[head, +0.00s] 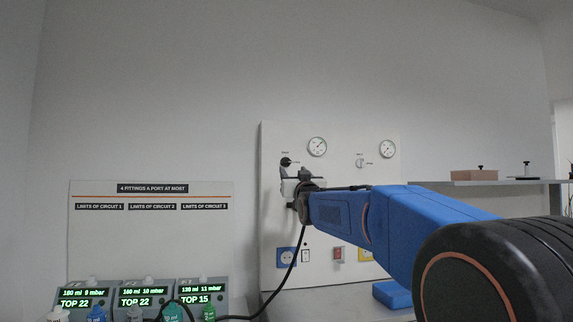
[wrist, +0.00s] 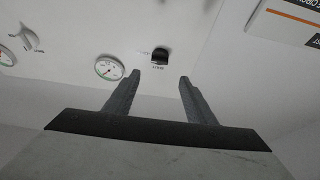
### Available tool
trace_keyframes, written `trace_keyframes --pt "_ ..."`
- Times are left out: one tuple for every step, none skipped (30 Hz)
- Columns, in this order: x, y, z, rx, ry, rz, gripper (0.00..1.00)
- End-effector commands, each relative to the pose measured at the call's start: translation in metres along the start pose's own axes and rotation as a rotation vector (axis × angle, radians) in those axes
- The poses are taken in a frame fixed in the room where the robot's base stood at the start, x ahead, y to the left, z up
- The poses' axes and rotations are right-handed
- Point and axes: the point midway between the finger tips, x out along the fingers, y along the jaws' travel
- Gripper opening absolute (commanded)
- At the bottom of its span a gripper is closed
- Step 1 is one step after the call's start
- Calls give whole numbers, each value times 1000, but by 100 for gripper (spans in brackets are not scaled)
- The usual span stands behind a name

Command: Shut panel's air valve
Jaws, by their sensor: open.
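The pale wall panel (head: 340,200) carries two small valves. One has a black knob (head: 287,161) at its upper left, the other a pale knob (head: 361,163) further right. Their labels are too small to read surely, so I cannot tell which is the air valve. In the wrist view the black knob (wrist: 160,55) lies just beyond the gap between my fingertips, with the pale knob (wrist: 31,38) far to the left. My gripper (wrist: 158,76) is open and empty, apart from the knob. In the head view my gripper (head: 296,177) is just below the black knob.
Two round gauges (head: 317,146) (head: 387,148) sit above the knobs. Sockets and switches (head: 287,257) line the panel's lower part. A board with circuit limits (head: 150,215) and lit ventilators (head: 145,298) stand at left. A shelf (head: 470,183) is at right.

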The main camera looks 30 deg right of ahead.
Motion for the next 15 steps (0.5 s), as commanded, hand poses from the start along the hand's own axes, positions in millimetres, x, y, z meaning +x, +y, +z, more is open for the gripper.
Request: trace_keyframes --pt "9 0 1 0 -1 0 50" --pt "14 0 1 0 -1 0 50" --pt "21 0 1 0 -1 0 50" --pt "26 0 1 0 -1 0 50" --pt "31 0 1 0 0 0 50" --pt "37 0 1 0 -1 0 50" --pt "42 0 0 0 0 0 50" --pt "47 0 1 0 0 0 50" --pt "54 0 1 0 -1 0 50" --pt "58 0 1 0 -1 0 50" --pt "63 0 1 0 -1 0 50" --pt "69 0 1 0 -1 0 50" --pt "74 0 1 0 -1 0 50" --pt "78 0 1 0 0 0 50" --pt "83 0 0 0 0 0 50"
